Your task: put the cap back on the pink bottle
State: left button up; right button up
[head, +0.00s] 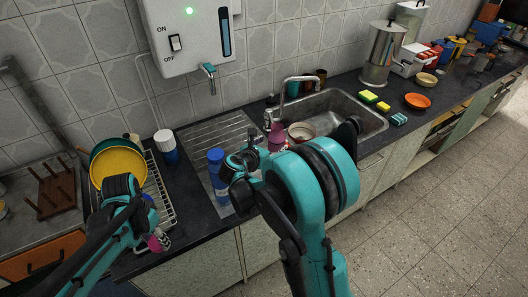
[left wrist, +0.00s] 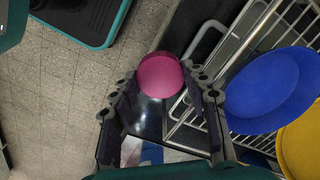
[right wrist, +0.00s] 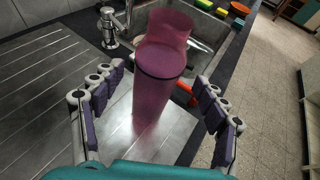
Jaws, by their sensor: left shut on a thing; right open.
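The pink bottle (right wrist: 158,100) stands upright on the steel drainboard in the right wrist view, translucent, with a dark band around it. In the head view the pink bottle (head: 276,138) is partly hidden behind my right arm. My right gripper (right wrist: 158,90) is open, its fingers to either side of the bottle with gaps; it also shows in the head view (head: 245,160). The pink cap (left wrist: 160,75) is between the fingers of my left gripper (left wrist: 160,95), which is shut on it. In the head view the cap (head: 158,241) is beside the dish rack, away from the bottle.
A blue bottle (head: 216,172) stands left of my right gripper. The dish rack (head: 165,205) holds a yellow plate (head: 118,167) and a blue bowl (left wrist: 268,92). The sink (head: 345,115) and its tap (head: 290,85) lie behind the pink bottle.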

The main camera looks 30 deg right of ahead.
pick_arm(q)
notch_tip(320, 180, down, 2)
jog(key=shift+f+b, duration=0.2)
jog(key=shift+b, duration=0.95)
pick_arm(e)
jog(key=x, duration=0.5)
jog(key=shift+w+f, duration=0.1)
jog(key=shift+c, duration=0.3)
grip_shut()
pick_arm(q)
jog(key=shift+r, duration=0.15)
